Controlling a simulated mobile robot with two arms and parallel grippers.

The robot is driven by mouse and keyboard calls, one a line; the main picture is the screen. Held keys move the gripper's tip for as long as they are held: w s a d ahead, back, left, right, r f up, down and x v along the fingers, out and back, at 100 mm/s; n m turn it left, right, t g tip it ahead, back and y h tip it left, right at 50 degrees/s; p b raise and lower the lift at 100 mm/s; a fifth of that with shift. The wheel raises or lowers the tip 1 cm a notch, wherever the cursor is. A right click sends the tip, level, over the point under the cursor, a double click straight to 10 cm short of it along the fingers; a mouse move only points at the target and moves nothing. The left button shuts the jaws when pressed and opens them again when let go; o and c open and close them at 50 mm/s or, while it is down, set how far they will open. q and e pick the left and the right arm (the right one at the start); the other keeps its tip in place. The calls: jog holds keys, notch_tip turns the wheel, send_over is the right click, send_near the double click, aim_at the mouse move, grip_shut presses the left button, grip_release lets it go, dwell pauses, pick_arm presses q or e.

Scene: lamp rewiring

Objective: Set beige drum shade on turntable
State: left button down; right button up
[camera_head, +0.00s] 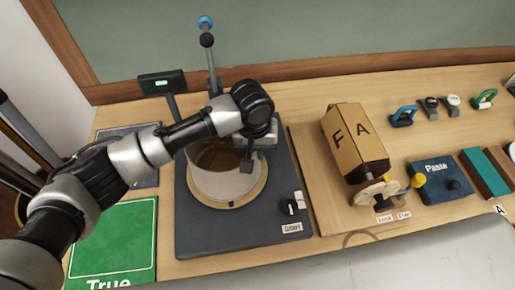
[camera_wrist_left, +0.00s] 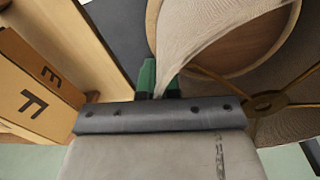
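The beige drum shade (camera_head: 215,185) is over the round wooden disc of the turntable (camera_head: 206,204). Its lower edge looks on or very close to the disc; I cannot tell if it touches. My left gripper (camera_head: 247,163) reaches down at the shade's right rim. In the left wrist view, the green fingertips (camera_wrist_left: 157,78) are closed around the shade's wall (camera_wrist_left: 205,35), with the brass spider ring (camera_wrist_left: 265,102) inside the shade to the right. The wooden disc also shows there (camera_wrist_left: 235,55). The arm hides part of the shade's far side. My right gripper is out of view.
The turntable's dark base (camera_head: 225,238) has a knob (camera_head: 289,207) and a Start label (camera_head: 292,228). A post with a blue ring (camera_head: 205,22) and a small display (camera_head: 162,83) stand behind. A lettered box (camera_head: 350,140) is right; a green True mat (camera_head: 115,235) is left.

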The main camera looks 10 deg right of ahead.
pick_arm(q)
jog(key=c, duration=1.8)
grip_release()
jog(key=shift+f, duration=0.3)
jog(key=o, duration=1)
jog(key=shift+r+p, duration=4.05)
jog(key=shift+p, duration=0.75)
jog(key=shift+f, duration=0.1)
